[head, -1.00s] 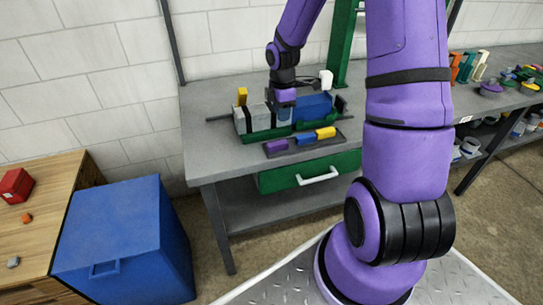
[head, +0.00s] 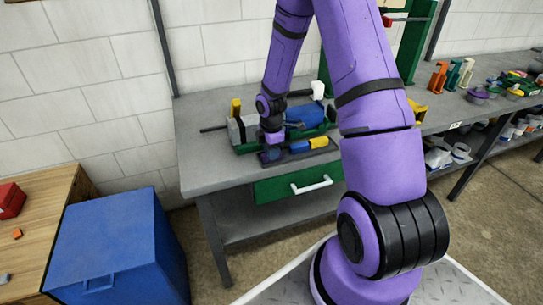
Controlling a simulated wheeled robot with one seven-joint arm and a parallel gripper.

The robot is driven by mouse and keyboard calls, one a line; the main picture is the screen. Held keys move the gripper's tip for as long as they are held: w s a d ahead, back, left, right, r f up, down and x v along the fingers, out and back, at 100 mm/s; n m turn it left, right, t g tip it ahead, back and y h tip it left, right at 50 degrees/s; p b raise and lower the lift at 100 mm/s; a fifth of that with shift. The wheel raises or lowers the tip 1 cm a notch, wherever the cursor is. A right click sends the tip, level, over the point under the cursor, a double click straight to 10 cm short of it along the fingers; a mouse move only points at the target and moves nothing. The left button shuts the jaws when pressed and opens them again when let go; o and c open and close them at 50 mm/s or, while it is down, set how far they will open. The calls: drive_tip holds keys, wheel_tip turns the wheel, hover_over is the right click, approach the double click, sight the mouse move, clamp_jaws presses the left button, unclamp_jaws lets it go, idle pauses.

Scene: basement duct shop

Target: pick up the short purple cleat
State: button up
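A dark low tray (head: 328,150) lies near the front edge of the grey workbench. In it, from left to right, are the short purple cleat (head: 270,156), a blue cleat (head: 299,147) and a yellow cleat (head: 318,142). My gripper (head: 272,148) points down at the left end of the tray, right at the purple cleat, and covers part of it. The fingers are small and dark here, so I cannot tell whether they are open, shut or touching the cleat.
A blue bin (head: 120,240) stands left of the bench. The bench's left end (head: 200,160) is clear.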

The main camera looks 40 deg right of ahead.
drive_tip(key=shift+f, duration=0.75)
drive_tip(key=shift+d, duration=0.1)
drive_tip(key=c, duration=0.6)
drive_tip(key=shift+r, duration=0.1)
